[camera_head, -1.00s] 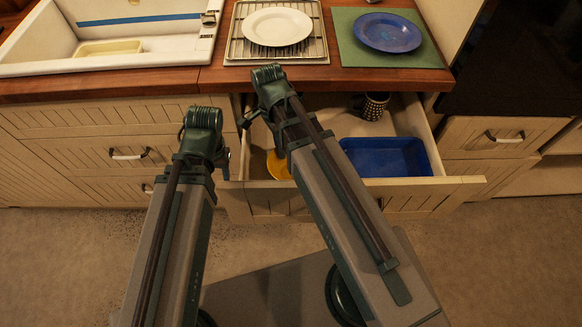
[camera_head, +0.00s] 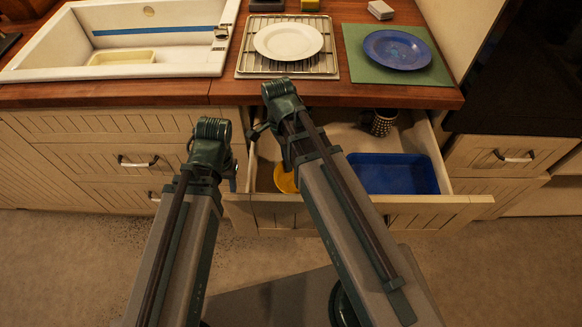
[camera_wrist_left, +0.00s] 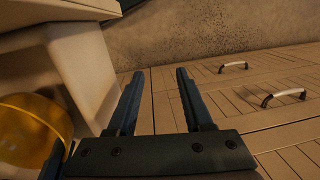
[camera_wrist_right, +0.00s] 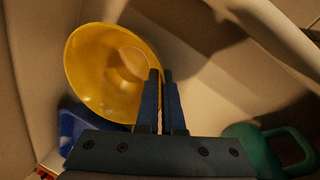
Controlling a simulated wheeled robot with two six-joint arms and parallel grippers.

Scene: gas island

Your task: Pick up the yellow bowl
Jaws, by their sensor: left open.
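The yellow bowl (camera_head: 285,180) is in the open drawer (camera_head: 460,205), at its left part, mostly hidden by my right arm. In the right wrist view the bowl (camera_wrist_right: 95,70) shows its round inside, with its rim reaching the fingertips. My right gripper (camera_wrist_right: 160,75) has its fingers close together, with the bowl's rim between them. My left gripper (camera_wrist_left: 155,75) is open and empty, outside the drawer's left side. The bowl (camera_wrist_left: 30,130) also shows at the left edge of the left wrist view.
The drawer also holds a blue tray (camera_head: 395,174) and a patterned cup (camera_head: 380,122). A green object with a handle (camera_wrist_right: 265,150) shows in the right wrist view. Above, the counter bears a white plate (camera_head: 288,42), a blue plate (camera_head: 397,50) and a sink (camera_head: 60,72).

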